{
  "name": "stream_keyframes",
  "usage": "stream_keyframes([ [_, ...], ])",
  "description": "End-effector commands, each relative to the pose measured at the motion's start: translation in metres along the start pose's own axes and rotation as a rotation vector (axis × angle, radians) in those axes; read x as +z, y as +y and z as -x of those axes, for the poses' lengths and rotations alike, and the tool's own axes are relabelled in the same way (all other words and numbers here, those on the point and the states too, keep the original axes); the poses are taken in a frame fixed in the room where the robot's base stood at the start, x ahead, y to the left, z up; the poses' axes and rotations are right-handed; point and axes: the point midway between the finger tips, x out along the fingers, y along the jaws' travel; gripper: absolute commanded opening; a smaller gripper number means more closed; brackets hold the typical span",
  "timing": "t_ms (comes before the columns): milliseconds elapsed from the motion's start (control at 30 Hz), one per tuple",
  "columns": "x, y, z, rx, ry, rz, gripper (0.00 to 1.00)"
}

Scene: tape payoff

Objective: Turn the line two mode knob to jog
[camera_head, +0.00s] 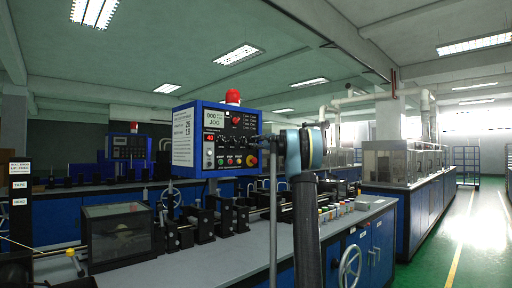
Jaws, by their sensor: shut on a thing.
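A blue control panel (215,177) with a red beacon (233,97) on top stands over the near bench. Its small screen (213,118) seems to read "060 JOG". My gripper (262,143) reaches in from the right, at the panel's lower right face. It is shut on a small control there, most likely the mode knob, which my fingers largely hide. The knob's pointer and labels are too small to read. A red emergency button (252,161) sits just below my fingertips.
The grey bench (220,258) carries dark rollers, a clear-sided box (117,236) and several small coloured jars (335,210). Another blue panel (128,147) stands behind at left. A green aisle (470,225) is clear at right.

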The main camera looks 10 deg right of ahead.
Motion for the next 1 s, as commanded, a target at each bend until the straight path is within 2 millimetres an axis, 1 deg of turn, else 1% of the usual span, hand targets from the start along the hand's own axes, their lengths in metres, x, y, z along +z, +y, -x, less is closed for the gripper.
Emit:
stream_keyframes([
  [33,-0.0031,0.0011,0.0011,0.002,0.005,-0.014,0.05],
  [233,-0.0031,0.0011,0.0010,0.002,0.005,-0.062,0.05],
  [700,-0.0031,0.0012,0.0010,0.002,0.004,-0.075,0.05],
  [733,-0.0031,0.0012,0.0010,0.002,0.004,-0.074,0.33],
  [767,-0.0031,0.0012,0.0010,0.002,0.004,-0.074,0.38],
  [1000,-0.0019,0.0004,0.0006,0.000,0.003,-0.076,0.38],
])
